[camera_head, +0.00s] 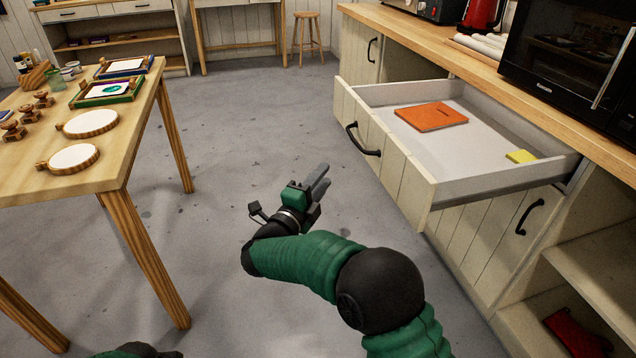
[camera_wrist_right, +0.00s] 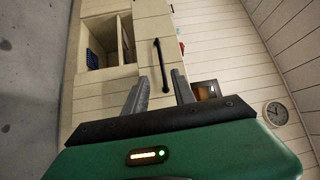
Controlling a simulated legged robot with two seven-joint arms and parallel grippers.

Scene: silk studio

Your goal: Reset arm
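My right arm is green and black and reaches up from the bottom of the head view. Its gripper (camera_head: 318,183) hangs over the grey floor, left of the open drawer and apart from it. In the right wrist view the two fingers (camera_wrist_right: 158,98) stand apart with nothing between them, so it is open and empty. A cabinet front with a black handle (camera_wrist_right: 161,64) shows beyond the fingers. Of my left arm, only a small green and black part shows at the bottom edge of the head view; its gripper cannot be made out.
The open drawer (camera_head: 480,178) juts out at the right and holds an orange book (camera_head: 431,116) and a yellow block (camera_head: 520,157). A wooden table (camera_head: 120,150) with frames and hoops stands at the left. Open floor (camera_head: 240,130) lies between them.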

